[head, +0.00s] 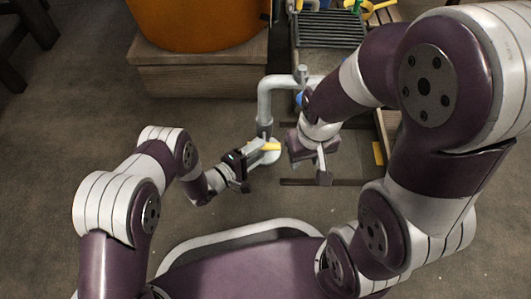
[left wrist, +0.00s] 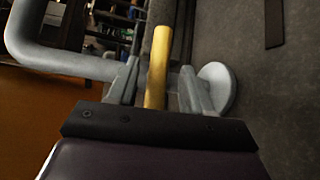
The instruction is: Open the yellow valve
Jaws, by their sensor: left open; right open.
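The yellow valve handle (head: 270,147) is a short bar on the grey pipe (head: 264,105), near the middle of the head view. In the left wrist view the handle (left wrist: 157,62) stands lengthwise between my left gripper's two fingers. My left gripper (head: 264,152) is open around it, with gaps on both sides. My right gripper (head: 309,160) hangs just right of the pipe, apart from the handle; its jaws are hard to make out. A grey round disc (left wrist: 216,88) shows beside the fingers in the left wrist view.
A large orange vessel (head: 196,22) sits on a wooden block (head: 200,75) at the back. A dark grate (head: 328,29) and a yellow item (head: 378,9) are at the upper right. Bare floor (head: 75,115) lies to the left.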

